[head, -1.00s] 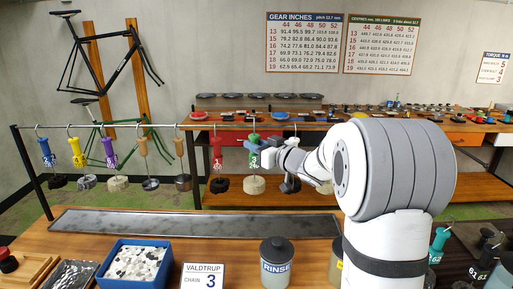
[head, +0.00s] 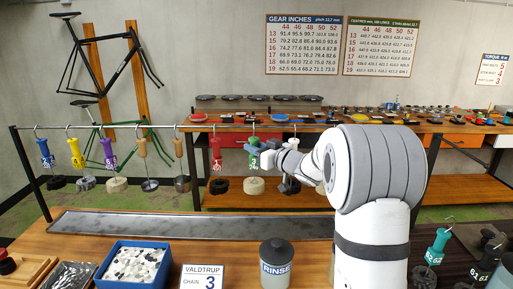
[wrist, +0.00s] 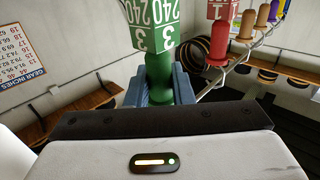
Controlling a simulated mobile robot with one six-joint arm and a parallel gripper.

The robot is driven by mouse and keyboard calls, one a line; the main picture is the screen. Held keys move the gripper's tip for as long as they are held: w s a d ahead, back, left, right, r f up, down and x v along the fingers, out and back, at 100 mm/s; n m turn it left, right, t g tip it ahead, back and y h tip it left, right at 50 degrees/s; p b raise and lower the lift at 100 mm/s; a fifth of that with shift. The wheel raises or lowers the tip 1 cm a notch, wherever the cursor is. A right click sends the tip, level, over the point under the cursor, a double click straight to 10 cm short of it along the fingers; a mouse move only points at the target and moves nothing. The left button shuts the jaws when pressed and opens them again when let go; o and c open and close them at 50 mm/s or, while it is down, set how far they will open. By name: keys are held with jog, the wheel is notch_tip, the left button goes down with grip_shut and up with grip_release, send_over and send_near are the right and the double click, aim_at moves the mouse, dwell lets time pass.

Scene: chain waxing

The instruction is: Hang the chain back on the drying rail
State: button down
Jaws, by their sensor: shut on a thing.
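A green hanger marked 3 (head: 254,150) is upright with a pale, round chain bundle (head: 254,186) hanging below it. My gripper (head: 262,149) is shut on its green handle, and the blue fingers sit on either side of it in the wrist view (wrist: 161,86). The drying rail (head: 100,126) runs along the back of the bench. The hanger's hook is at about rail height in the head view; I cannot tell whether it rests on the rail.
A red hanger (head: 216,153) hangs close to the left of the green one. Blue, yellow, purple and wooden-handled hangers hang further left. A dark chain (head: 289,185) is just right. A long grey tray (head: 190,223), a rinse pot (head: 276,265) and a chain 3 card (head: 203,277) are in front.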

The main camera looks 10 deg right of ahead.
jog(key=c, duration=0.9)
grip_release()
jog(key=shift+v, duration=5.55)
